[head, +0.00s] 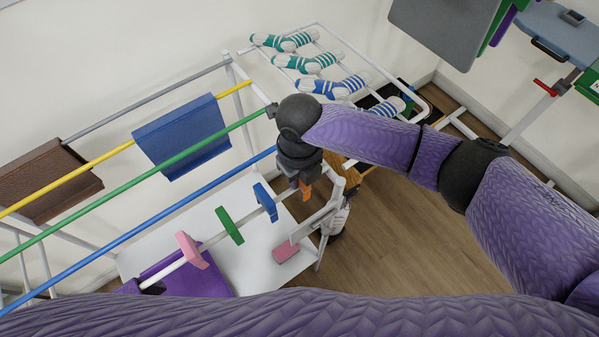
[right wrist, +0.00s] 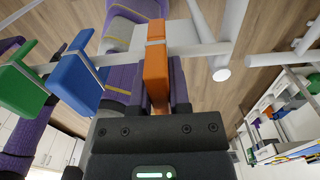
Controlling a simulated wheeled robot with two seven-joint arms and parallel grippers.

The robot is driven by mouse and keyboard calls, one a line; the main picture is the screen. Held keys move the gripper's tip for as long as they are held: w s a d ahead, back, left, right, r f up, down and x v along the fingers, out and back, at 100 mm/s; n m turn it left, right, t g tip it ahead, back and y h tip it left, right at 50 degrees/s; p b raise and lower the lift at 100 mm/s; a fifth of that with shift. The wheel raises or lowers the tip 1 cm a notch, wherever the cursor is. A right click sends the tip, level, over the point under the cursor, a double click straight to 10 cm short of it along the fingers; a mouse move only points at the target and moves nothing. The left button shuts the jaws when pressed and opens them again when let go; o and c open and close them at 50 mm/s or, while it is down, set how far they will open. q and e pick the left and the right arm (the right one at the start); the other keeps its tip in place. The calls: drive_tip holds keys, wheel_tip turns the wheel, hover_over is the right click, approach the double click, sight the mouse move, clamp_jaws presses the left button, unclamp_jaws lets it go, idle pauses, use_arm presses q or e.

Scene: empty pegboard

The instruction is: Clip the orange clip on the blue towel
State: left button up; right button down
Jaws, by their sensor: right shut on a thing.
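The orange clip (right wrist: 157,75) is between the fingers of my right gripper (right wrist: 160,98) in the right wrist view. A white rod runs across the clip, and the clip appears to still sit on it. In the head view, the clip (head: 306,189) shows just below my right gripper (head: 300,178), near the rod's upper right end. The blue towel (head: 182,136) hangs folded over the yellow bar at the upper left, well apart from the gripper. My left gripper does not show clearly in either view.
A blue clip (head: 265,202), a green clip (head: 230,226) and a pink clip (head: 191,250) sit along the same rod. Green (head: 140,182) and blue (head: 140,230) bars run in front of the towel. A brown towel (head: 45,180) hangs further left. Striped shoe-like items (head: 308,63) lie on a rack behind.

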drive_tip(key=shift+r+p, duration=0.9)
drive_tip(key=shift+r, duration=0.15)
drive_tip(key=shift+r+p, duration=0.35)
drive_tip(key=shift+r, duration=0.05)
wheel_tip(320, 180, up, 5)
drive_tip(key=p, duration=0.4)
drive_tip(key=shift+f, duration=0.3)
drive_tip(key=c, duration=1.1)
unclamp_jaws()
clamp_jaws()
